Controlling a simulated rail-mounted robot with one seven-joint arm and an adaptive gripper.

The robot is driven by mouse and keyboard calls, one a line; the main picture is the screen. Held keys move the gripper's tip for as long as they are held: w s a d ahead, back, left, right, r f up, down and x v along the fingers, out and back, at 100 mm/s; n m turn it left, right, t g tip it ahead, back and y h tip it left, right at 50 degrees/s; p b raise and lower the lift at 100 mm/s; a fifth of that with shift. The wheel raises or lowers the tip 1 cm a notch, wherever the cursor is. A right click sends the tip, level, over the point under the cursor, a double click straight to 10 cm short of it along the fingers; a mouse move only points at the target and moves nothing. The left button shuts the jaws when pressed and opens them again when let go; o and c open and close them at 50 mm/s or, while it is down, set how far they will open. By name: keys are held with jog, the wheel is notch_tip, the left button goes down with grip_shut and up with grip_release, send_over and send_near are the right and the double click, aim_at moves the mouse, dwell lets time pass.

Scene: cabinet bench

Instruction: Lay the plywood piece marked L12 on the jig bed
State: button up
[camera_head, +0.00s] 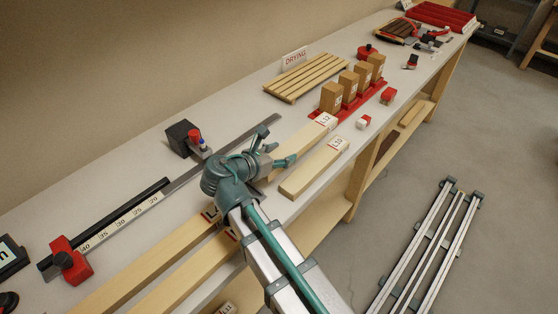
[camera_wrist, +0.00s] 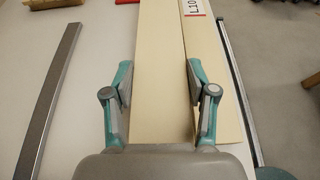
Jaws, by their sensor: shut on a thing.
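The pale plywood piece marked L12 (camera_head: 298,138) lies lengthwise along the bench, its label at the far end. My gripper (camera_head: 280,153) is at its near part. In the wrist view my gripper (camera_wrist: 160,95) has one finger on each side of this long piece (camera_wrist: 158,45) and is shut on it. Its label is out of the wrist view. I cannot tell whether it touches the bench. A similar piece marked L10 (camera_head: 313,170) lies beside it on the right, also in the wrist view (camera_wrist: 205,60). I cannot tell for sure which thing is the jig bed.
A metal rail with a number scale (camera_head: 150,203) and a red clamp (camera_head: 70,262) runs left of my gripper. Two more long pieces (camera_head: 165,262) lie nearer. Wooden blocks (camera_head: 348,86) in a red holder and a slatted DRYING rack (camera_head: 305,78) stand farther back.

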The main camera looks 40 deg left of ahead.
jog(key=shift+w+a+f, duration=0.3)
jog(key=shift+a+f, duration=0.15)
jog(key=shift+f, duration=0.1)
jog(key=shift+w+a+f+p, duration=0.1)
jog(key=shift+f+p, duration=0.25)
jog(key=shift+f, duration=1.4)
jog(key=o, duration=1.1)
jog(key=shift+o, duration=0.2)
jog(key=shift+o, duration=0.3)
jog(key=b+v, duration=0.1)
jog(key=v, duration=1.1)
